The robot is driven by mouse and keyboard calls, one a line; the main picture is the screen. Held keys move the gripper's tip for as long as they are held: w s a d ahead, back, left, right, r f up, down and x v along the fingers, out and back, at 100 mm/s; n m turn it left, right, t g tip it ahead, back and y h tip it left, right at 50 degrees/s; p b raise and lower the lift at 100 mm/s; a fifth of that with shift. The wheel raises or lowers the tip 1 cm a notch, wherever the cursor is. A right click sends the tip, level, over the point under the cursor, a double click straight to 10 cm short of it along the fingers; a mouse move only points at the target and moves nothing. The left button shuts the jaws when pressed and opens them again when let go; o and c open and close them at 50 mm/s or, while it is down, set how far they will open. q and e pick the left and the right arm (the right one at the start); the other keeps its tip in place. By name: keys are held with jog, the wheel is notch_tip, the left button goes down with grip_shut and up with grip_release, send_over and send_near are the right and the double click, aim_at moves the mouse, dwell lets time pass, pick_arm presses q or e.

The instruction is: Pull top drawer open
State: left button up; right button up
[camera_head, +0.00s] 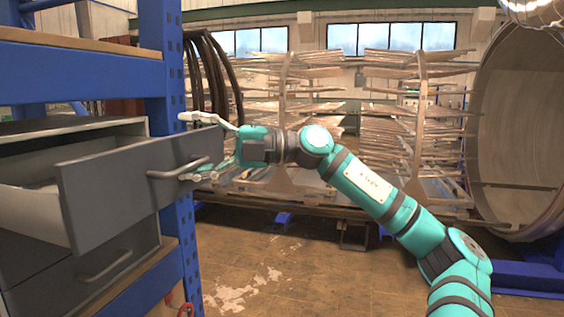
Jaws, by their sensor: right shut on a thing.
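The top drawer (120,185) is at the left, a grey front with a pale inside, and it stands out from its cabinet, partly open. Its curved metal handle (165,174) is on the front's right half. My right gripper (196,148) is at the right end of this front and shut on the drawer. One finger lies along the front's top edge and the other is by the handle; the exact contact is hard to make out. My left gripper is not in view.
A lower drawer (55,262) with its own handle is closed below. A blue perforated post (180,240) of the shelf frame stands close beside the drawer. Racks of panels (290,110) and a large round chamber (520,130) are behind. The brown floor (310,275) in front is clear.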

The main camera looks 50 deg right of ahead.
jog(key=shift+t, duration=0.3)
jog(key=shift+d+r+b+v, duration=0.1)
jog(key=shift+r+b+v, duration=0.1)
jog(key=shift+b+v, duration=0.5)
jog(key=shift+d+r+b+v, duration=0.15)
jog(key=shift+b+v, duration=0.25)
jog(key=shift+v, duration=0.55)
jog(key=shift+a+r+b+v, duration=0.1)
jog(key=shift+r+b+v, duration=0.1)
jog(key=shift+b+v, duration=0.5)
jog(key=shift+c, duration=1.3)
jog(key=shift+s+d+f+b, duration=0.15)
jog(key=shift+d+f+b, duration=0.1)
jog(key=shift+d+b, duration=0.35)
jog(key=shift+c, duration=1.1)
jog(key=shift+b+v, duration=0.5)
jog(key=shift+v, duration=0.35)
jog(key=shift+c, duration=0.4)
jog(key=shift+s+d+f+b, duration=0.2)
jog(key=shift+s+d+b, duration=0.25)
jog(key=shift+d, duration=0.1)
jog(key=shift+c, duration=0.3)
jog(key=b+v, duration=0.4)
jog(key=v, duration=0.3)
jog(key=shift+s+a+f, duration=0.2)
jog(key=shift+s+f, duration=0.2)
